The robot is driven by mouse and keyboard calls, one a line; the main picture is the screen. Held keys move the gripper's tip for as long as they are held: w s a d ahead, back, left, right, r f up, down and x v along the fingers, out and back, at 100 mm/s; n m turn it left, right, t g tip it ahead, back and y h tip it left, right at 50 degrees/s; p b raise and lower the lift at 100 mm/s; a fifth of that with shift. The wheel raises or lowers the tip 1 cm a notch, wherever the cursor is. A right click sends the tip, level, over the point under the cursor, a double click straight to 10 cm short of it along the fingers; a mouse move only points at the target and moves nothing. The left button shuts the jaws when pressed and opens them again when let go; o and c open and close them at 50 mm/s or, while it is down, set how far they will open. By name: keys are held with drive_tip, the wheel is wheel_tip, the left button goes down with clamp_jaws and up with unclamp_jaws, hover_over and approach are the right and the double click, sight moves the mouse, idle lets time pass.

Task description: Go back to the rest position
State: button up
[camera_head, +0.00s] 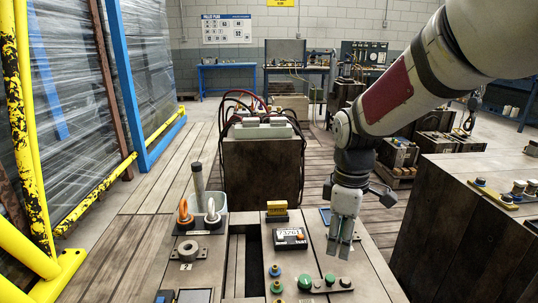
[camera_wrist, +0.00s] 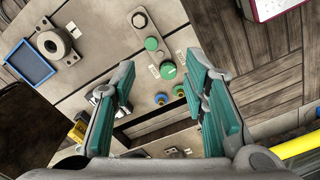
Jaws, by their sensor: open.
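My gripper (camera_head: 340,242) hangs pointing down above the right part of the near bench (camera_head: 245,262). It also shows in the wrist view (camera_wrist: 165,95), its teal-padded fingers wide apart with nothing between them. Below it on the bench are green knobs (camera_head: 305,281) and a dark timer with a digit display (camera_head: 290,238). In the wrist view a large green knob (camera_wrist: 168,70) lies between the fingertips in the picture, lower down on the bench. The gripper appears clear of the bench.
A grey holder (camera_head: 211,219) with orange and white rings stands on the bench's left part. A yellow block (camera_head: 277,209) sits behind the timer. A dark block with hoses (camera_head: 262,165) stands behind. A large dark block (camera_head: 470,215) is at right, yellow rails (camera_head: 25,130) at left.

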drive_tip(key=s+r+m, duration=0.4)
drive_tip(key=s+m, duration=0.2)
drive_tip(key=s, duration=0.8)
drive_tip(key=s+r+m, duration=0.4)
drive_tip(key=s+m, duration=0.2)
drive_tip(key=s, duration=0.9)
wheel_tip(320, 180, up, 24)
drive_tip(key=t+p, duration=0.4)
drive_tip(key=p, duration=1.8)
drive_tip(key=shift+d+p, duration=0.3)
drive_tip(key=shift+p, duration=0.1)
